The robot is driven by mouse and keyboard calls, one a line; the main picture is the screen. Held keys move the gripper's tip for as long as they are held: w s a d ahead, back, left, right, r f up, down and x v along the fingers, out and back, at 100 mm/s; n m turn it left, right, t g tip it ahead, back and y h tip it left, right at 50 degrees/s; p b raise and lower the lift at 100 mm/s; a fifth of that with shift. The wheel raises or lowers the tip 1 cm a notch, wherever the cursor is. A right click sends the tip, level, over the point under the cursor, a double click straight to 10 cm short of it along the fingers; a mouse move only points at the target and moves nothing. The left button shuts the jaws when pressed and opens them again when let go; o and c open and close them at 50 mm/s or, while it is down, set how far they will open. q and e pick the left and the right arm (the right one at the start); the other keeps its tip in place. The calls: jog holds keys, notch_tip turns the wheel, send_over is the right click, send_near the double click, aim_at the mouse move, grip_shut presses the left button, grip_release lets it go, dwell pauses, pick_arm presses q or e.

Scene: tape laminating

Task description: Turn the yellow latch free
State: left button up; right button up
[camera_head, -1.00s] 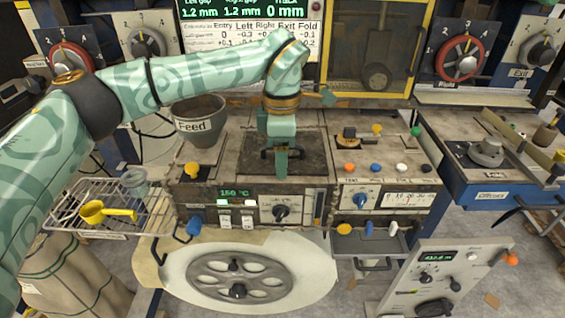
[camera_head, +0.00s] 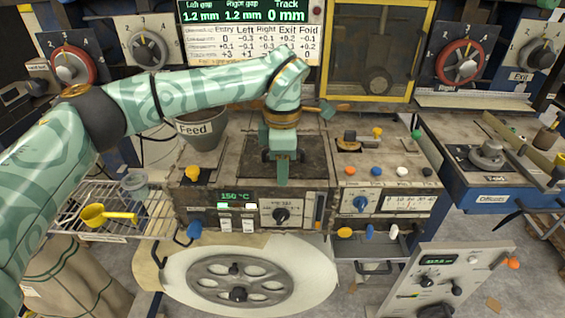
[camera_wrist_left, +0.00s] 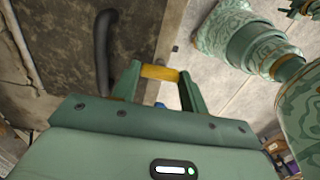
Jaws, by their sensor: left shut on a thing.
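My left gripper (camera_head: 283,180) reaches down over the dark plate (camera_head: 252,162) on top of the middle machine. In the left wrist view its two fingers (camera_wrist_left: 160,85) stand either side of a short yellow bar, which looks like the yellow latch (camera_wrist_left: 160,72), and are shut on it. The latch spans the gap between the fingertips. In the head view the latch cannot be made out behind the gripper. A dark curved handle (camera_wrist_left: 104,50) rises left of the fingers in the wrist view. My right gripper cannot be seen.
A Feed hopper (camera_head: 200,135) stands left of my left gripper. A panel with coloured knobs (camera_head: 375,172) lies to the right. A round spoked reel (camera_head: 240,285) is in front, below the machine. A yellow-framed window (camera_head: 380,50) stands behind.

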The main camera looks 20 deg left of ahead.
pick_arm(q)
jog(key=n+p, duration=0.3)
jog(key=shift+r, duration=0.3)
jog(key=n+p, duration=0.3)
jog(key=n, duration=0.1)
jog(key=shift+n, duration=0.4)
jog(key=n+p, duration=0.2)
jog(key=n, duration=0.2)
jog(key=shift+w+n, duration=0.1)
jog(key=shift+n, duration=0.2)
jog(key=n+p, duration=0.2)
jog(key=n, duration=0.3)
jog(key=shift+f, duration=0.1)
jog(key=o, duration=1)
jog(key=shift+f, duration=0.1)
notch_tip(320, 180, up, 16)
jog(key=shift+r, duration=0.15)
